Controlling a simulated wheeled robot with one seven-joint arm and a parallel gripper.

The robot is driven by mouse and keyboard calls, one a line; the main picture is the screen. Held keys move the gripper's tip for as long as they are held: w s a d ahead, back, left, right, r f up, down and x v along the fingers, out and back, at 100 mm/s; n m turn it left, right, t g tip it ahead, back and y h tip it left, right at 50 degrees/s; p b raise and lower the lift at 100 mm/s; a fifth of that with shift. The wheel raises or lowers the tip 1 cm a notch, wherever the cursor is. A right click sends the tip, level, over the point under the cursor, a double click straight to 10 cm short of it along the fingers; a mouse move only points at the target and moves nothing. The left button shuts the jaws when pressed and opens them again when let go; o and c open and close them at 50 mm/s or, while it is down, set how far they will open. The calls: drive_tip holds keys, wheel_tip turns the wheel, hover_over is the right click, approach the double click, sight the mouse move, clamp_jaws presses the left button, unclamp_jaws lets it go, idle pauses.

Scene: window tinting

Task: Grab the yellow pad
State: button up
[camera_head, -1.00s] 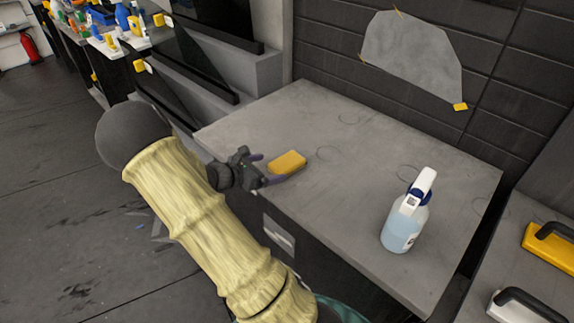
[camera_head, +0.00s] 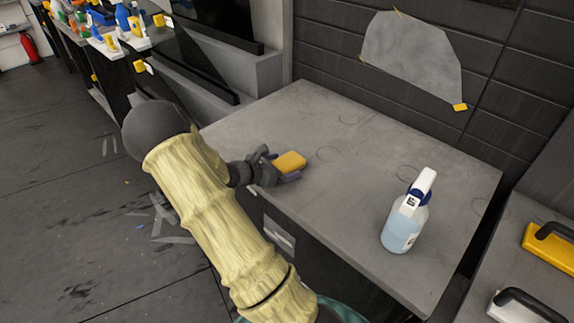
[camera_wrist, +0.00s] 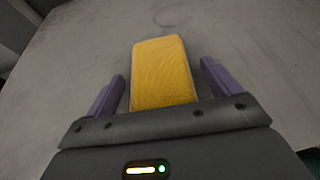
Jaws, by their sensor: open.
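The yellow pad (camera_head: 290,161) lies on the grey worktop near its left front edge. In the wrist view the yellow pad (camera_wrist: 163,74) sits between the two purple fingers of my gripper (camera_wrist: 164,85), with a gap on each side. The pad's far end reaches past the fingertips, and its near end is hidden behind the gripper body. In the head view my gripper (camera_head: 285,173) is low at the worktop with its fingers around the pad. It is open and does not grip the pad.
A spray bottle (camera_head: 405,222) with blue liquid stands on the right of the worktop (camera_head: 345,185). A yellow tool with a black handle (camera_head: 549,245) and a white one (camera_head: 520,308) lie on another surface at the far right. The worktop's middle is clear.

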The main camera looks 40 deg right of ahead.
sight(281, 164)
drive_tip(key=shift+c, duration=0.4)
drive_tip(key=c, duration=1)
drive_tip(key=shift+r, duration=0.1)
wheel_tip(281, 164, up, 10)
drive_tip(key=shift+f+p, duration=0.1)
drive_tip(key=shift+p, duration=0.4)
